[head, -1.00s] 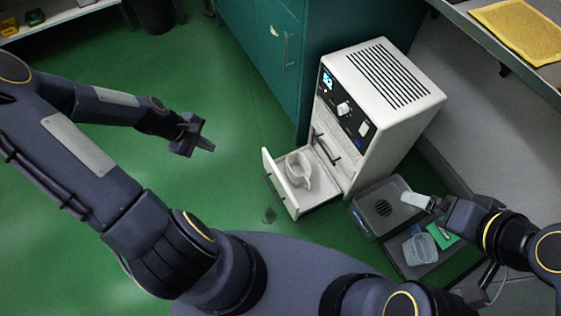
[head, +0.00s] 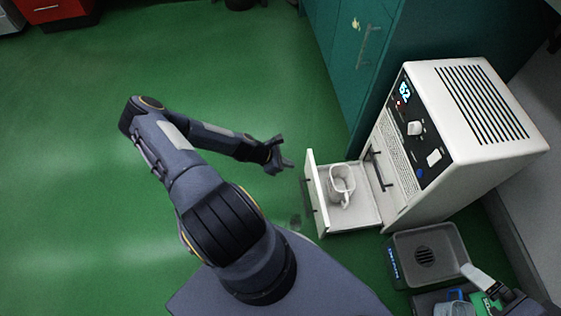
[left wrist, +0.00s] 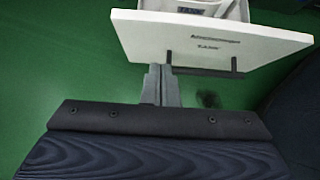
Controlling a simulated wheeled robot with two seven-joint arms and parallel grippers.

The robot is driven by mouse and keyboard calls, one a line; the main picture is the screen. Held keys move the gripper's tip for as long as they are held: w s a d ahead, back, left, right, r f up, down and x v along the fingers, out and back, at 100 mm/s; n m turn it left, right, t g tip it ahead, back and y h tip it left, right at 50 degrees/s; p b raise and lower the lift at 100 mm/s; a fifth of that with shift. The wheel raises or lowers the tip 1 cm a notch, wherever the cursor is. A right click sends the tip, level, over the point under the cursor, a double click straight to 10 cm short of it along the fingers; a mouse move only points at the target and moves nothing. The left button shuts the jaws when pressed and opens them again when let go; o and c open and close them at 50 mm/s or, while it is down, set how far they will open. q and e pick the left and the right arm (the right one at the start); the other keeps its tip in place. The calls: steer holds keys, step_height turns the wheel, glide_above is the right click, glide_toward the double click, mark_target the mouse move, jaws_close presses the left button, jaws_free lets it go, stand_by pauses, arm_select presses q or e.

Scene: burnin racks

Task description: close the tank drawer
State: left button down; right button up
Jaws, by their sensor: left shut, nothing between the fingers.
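The tank drawer (head: 352,218) stands pulled out from the lower front of the white machine (head: 455,150), and a pale jug-like container (head: 341,184) sits in it. The drawer's white front panel with a dark bar handle also shows in the left wrist view (left wrist: 210,38). My left gripper (head: 287,165) is shut and empty, just left of the drawer's front panel in the head view. In the left wrist view its fingertips (left wrist: 160,72) lie just below the panel, close to the left end of the handle; I cannot tell whether they touch. My right gripper (head: 475,275) shows partly at the lower right, holding or ending in a pale piece; its jaws are unclear.
A teal cabinet (head: 350,50) stands behind the machine. The green floor at left is clear.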

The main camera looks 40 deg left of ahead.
mark_target(311, 166)
arm_select(q)
steer(key=w+d, duration=0.1)
steer(key=w+d+f+b, duration=0.1)
steer(key=w+d+f, duration=0.1)
steer(key=shift+w+d, duration=0.1)
steer(key=shift+w, duration=0.3)
steer(key=shift+w+d+b, duration=0.25)
steer(key=shift+w+b, duration=0.05)
steer(key=shift+r, duration=0.1)
arm_select(e)
step_height(311, 166, down, 2)
steer(key=shift+f, duration=0.1)
